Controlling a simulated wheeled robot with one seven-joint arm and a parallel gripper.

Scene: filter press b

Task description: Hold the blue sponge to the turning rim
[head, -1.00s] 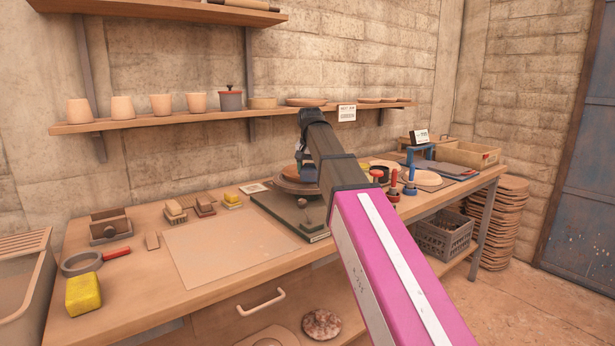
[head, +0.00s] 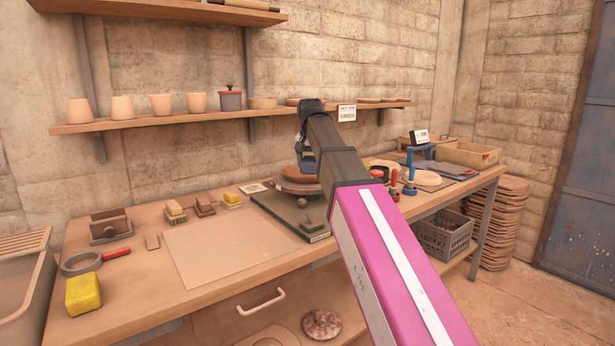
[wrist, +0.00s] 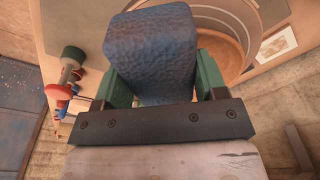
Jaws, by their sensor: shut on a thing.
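My gripper (wrist: 155,90) is shut on the blue sponge (wrist: 150,50), which sits between its two green fingers in the wrist view. Beyond the sponge is a round reddish-brown clay piece (wrist: 222,50) inside a paler circular edge. In the head view this clay piece (head: 303,173) lies on a round wheel (head: 297,187) on the bench, and my gripper (head: 306,163) is over it, partly hidden by my arm. The sponge overlaps the rim in the wrist view. I cannot tell whether they touch.
The bench (head: 135,292) holds a yellow sponge (head: 83,293), a pale board (head: 225,250) and small tools at left. Red and blue upright tools (head: 402,185) stand right of the wheel. A shelf (head: 225,115) with pots and a "GREEN" card (head: 347,113) is behind.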

